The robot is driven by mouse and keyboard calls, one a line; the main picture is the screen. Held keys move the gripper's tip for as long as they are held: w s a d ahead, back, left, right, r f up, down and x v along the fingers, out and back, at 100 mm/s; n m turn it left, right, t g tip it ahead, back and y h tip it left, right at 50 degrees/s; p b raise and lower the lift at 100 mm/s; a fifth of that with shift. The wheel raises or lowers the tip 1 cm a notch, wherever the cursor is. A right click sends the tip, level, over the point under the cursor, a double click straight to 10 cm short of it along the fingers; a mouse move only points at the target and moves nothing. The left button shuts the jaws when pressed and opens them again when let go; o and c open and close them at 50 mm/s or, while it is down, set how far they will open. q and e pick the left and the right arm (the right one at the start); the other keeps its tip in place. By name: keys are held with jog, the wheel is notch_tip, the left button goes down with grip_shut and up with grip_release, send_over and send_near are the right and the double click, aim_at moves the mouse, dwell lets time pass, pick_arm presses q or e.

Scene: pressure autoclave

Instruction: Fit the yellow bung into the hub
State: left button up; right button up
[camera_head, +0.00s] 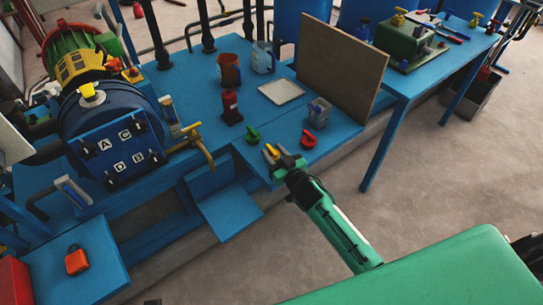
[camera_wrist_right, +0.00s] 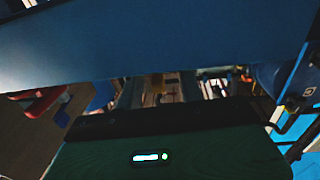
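The yellow bung (camera_head: 271,151) is a small yellow piece at the front edge of the blue bench, between a green piece (camera_head: 253,134) and a red piece (camera_head: 309,139). My right gripper (camera_head: 281,158) is right at the yellow bung, its dark fingers partly covering it. I cannot tell whether the fingers are closed on it. In the right wrist view the fingertips and the bung cannot be made out. I cannot single out the hub for sure; the blue autoclave (camera_head: 106,125) stands at the left with a yellow piece (camera_head: 90,92) on top. My left gripper is not in view.
The blue bench (camera_head: 190,70) carries a red bottle (camera_head: 230,105), an orange-red mug (camera_head: 229,68), a white tray (camera_head: 281,92) and a clear cup (camera_head: 318,113). A brown upright board (camera_head: 340,75) stands behind. A green box (camera_head: 408,42) sits farther right. Open floor (camera_head: 440,175) lies right of my arm.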

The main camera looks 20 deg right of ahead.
jog(key=shift+x, duration=0.85)
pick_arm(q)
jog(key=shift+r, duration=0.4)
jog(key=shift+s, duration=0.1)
pick_arm(e)
grip_shut()
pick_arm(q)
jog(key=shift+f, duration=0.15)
